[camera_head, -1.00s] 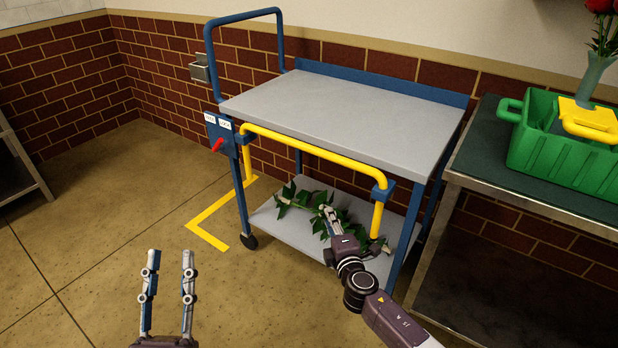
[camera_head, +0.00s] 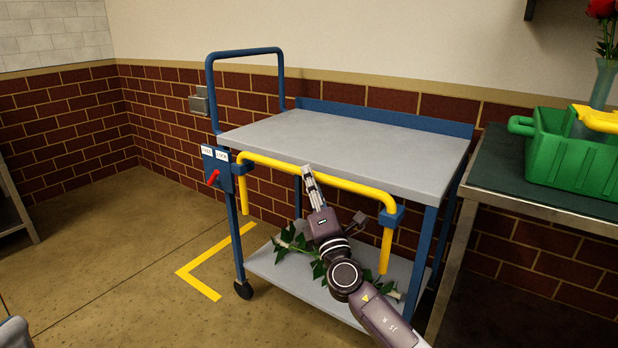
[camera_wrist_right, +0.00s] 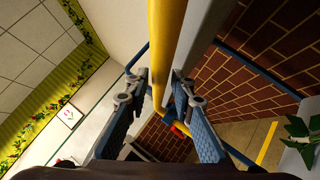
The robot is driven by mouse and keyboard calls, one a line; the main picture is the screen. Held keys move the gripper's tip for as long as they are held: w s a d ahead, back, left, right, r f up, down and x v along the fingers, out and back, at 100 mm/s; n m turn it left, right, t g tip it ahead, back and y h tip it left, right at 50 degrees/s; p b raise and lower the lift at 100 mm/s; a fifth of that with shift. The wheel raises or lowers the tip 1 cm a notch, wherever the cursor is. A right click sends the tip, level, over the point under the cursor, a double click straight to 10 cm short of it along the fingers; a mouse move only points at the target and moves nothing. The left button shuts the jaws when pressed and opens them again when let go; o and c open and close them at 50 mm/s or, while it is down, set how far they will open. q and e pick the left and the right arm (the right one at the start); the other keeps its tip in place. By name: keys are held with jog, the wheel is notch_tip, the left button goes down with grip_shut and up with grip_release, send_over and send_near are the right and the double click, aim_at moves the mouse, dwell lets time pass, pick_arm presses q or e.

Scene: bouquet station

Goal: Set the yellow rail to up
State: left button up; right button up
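The yellow rail (camera_head: 345,183) is a bent bar along the cart's front, just under the top's edge, with both ends turned down. Blue brackets hold it at its left and right. My right gripper (camera_head: 309,172) is at the rail's middle, its fingertips in front of the bar. In the right wrist view the rail (camera_wrist_right: 167,40) runs between the two fingertips (camera_wrist_right: 160,80). The fingers are apart on either side of it; firm contact does not show. A grey part at the head view's bottom left corner may be my left arm; the left gripper's fingers are out of view.
The cart's grey top (camera_head: 350,145) is empty. A blue box with a red lever (camera_head: 213,177) sits at its left corner. Leafy stems (camera_head: 295,240) lie on the lower shelf. A green crate (camera_head: 570,160) stands on the right table. Floor left of the cart is clear.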

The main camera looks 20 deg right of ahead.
jog(key=shift+x, duration=0.95)
grip_shut()
